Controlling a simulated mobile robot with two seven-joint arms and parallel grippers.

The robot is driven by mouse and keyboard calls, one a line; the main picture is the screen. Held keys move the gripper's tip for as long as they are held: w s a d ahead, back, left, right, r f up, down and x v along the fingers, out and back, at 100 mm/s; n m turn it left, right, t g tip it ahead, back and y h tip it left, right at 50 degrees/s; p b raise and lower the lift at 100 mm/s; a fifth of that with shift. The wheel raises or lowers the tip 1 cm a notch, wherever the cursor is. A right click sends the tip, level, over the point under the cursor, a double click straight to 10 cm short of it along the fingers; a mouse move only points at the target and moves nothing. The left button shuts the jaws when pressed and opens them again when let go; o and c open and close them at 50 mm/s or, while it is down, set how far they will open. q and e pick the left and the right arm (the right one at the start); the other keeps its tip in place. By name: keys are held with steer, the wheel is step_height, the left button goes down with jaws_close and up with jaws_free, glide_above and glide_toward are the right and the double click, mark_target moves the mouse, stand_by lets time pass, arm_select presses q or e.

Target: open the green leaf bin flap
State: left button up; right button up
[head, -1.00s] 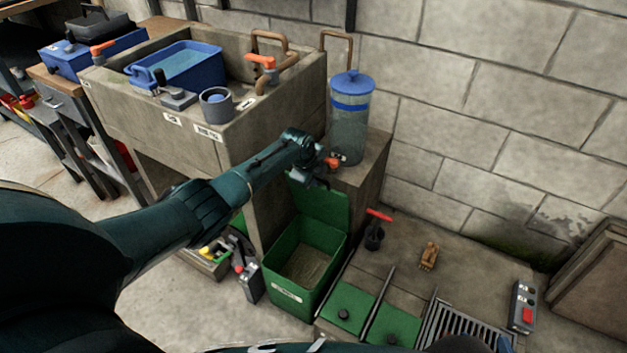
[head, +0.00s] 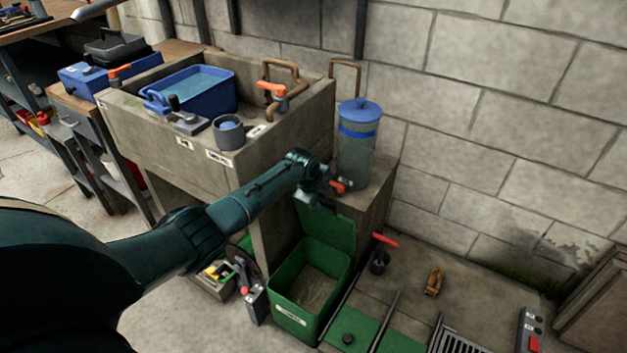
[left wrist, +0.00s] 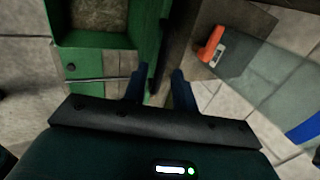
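The green leaf bin (head: 293,320) stands on the floor beside the stone sink block, its mouth uncovered and brown matter inside. Its green flap (head: 330,230) stands raised at the back of the mouth. My left gripper (head: 324,200) is at the flap's top edge. In the left wrist view the gripper (left wrist: 158,82) has its two blue fingers apart, with the flap (left wrist: 148,35) edge-on in line with the gap. I cannot tell whether a finger touches it. The bin (left wrist: 97,41) lies to the left there. My right gripper is out of view.
A clear water container (head: 358,150) with a blue lid and orange tap stands on a stone ledge close to my left gripper. A red-handled valve (head: 381,250), a brown glove-like object (head: 433,281) and a floor grate (head: 455,341) lie to the right.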

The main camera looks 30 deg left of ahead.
arm_select(q)
steer(key=p+v, duration=0.3)
steer(key=v, duration=0.7)
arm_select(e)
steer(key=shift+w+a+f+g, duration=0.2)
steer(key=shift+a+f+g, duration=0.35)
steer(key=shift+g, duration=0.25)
arm_select(q)
steer(key=shift+r, duration=0.1)
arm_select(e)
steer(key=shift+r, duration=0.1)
